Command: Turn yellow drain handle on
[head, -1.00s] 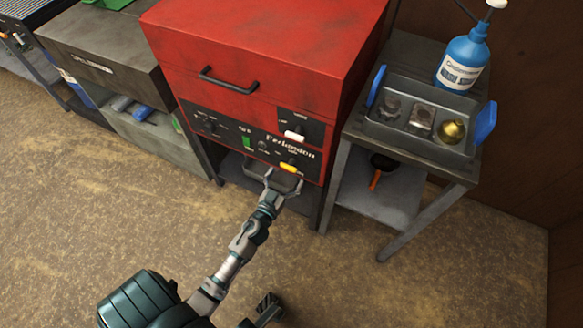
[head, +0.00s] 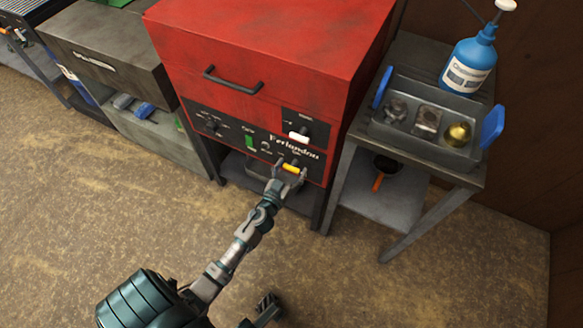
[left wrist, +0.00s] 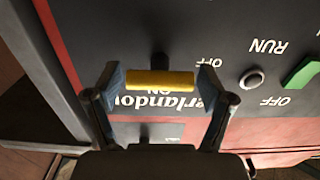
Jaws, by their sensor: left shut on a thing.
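The yellow drain handle (head: 291,168) is a short bar low on the right of the red machine's black front panel. It also shows in the left wrist view (left wrist: 160,79), lying level across the picture, with its dark stem behind it. My left gripper (head: 289,173) is at the handle. In the left wrist view its two fingertips (left wrist: 161,84) stand at the two ends of the yellow bar and are shut on it. The panel lettering appears upside down there, with "ON" and "OFF" partly hidden near the handle.
The red machine (head: 262,45) has a black front handle (head: 233,80), a white handle (head: 299,136) and a green switch (head: 250,143). A metal cart (head: 440,172) at right carries a tray (head: 420,140) and a blue bottle (head: 467,65). The floor in front is clear.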

